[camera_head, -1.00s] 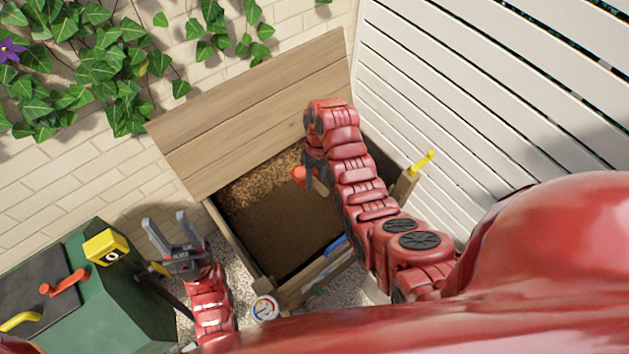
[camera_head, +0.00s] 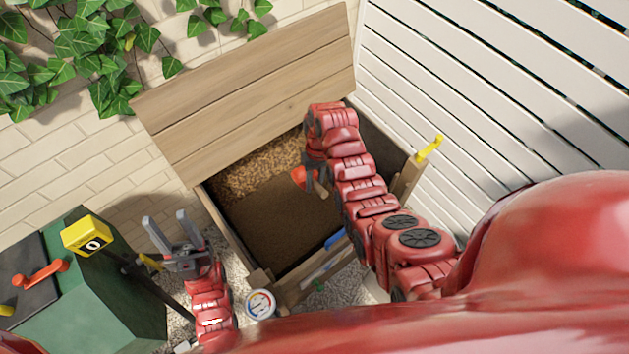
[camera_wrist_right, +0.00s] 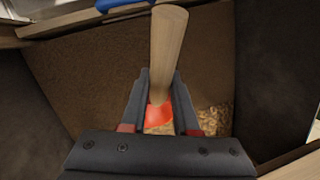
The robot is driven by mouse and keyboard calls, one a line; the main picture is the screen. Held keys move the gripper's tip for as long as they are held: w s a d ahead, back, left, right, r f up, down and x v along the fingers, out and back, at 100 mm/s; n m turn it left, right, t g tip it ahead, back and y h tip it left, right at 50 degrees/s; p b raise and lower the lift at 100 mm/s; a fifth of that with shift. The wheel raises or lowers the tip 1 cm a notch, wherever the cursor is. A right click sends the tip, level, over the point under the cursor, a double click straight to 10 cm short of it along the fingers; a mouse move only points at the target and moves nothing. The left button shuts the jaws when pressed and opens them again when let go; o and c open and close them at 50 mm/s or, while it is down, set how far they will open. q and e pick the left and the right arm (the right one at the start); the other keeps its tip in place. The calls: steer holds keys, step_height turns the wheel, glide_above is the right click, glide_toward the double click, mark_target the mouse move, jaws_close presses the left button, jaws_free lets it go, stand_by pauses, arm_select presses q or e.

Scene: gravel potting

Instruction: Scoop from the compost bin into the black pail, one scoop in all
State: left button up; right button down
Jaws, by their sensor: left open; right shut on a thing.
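The compost bin (camera_head: 229,236) is a wooden box with its lid (camera_head: 245,100) raised at the back. Brown compost (camera_head: 275,225) fills its floor, with lighter chips at the far side. My right gripper (camera_head: 317,178) reaches into the bin and is shut on the scoop's wooden handle (camera_wrist_right: 168,45). The orange-red part of the scoop (camera_head: 299,176) shows beside it; in the right wrist view the jaws hide much of it. I cannot tell whether the scoop touches the compost or holds any. My left gripper (camera_head: 166,220) is open and empty, left of the bin. I see no black pail.
A green box (camera_head: 100,300) with a red handle (camera_head: 42,273) and a yellow counter (camera_head: 87,236) stands at lower left. A round dial (camera_head: 260,303) is by the bin's front corner. A white slatted fence (camera_head: 480,90) and a brick wall (camera_head: 60,150) close in behind.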

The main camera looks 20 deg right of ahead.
steer(key=w+f+t+b, duration=0.2)
steer(key=w+f+b, duration=0.2)
steer(key=f+b, duration=0.65)
steer(key=r+t+p, duration=0.1)
steer(key=p, duration=0.1)
steer(key=s+r+t+p, duration=0.1)
steer(key=r+p, duration=0.1)
steer(key=p, duration=0.1)
steer(key=r+t+y+p, duration=0.1)
steer(key=r+t+p, duration=0.1)
steer(key=shift+s+a+n+p, duration=0.15)
steer(key=shift+a+n+p, duration=0.15)
steer(key=r, duration=0.2)
steer(key=r+p, duration=0.1)
steer(key=r, duration=0.1)
steer(key=r+p, duration=0.1)
steer(key=r, duration=0.1)
steer(key=shift+s+d, duration=0.1)
steer(key=shift+s, duration=0.2)
step_height(320, 180, up, 11)
steer(key=s+t+p, duration=0.1)
steer(key=p, duration=0.2)
steer(key=shift+y, duration=0.3)
stand_by(0.5)
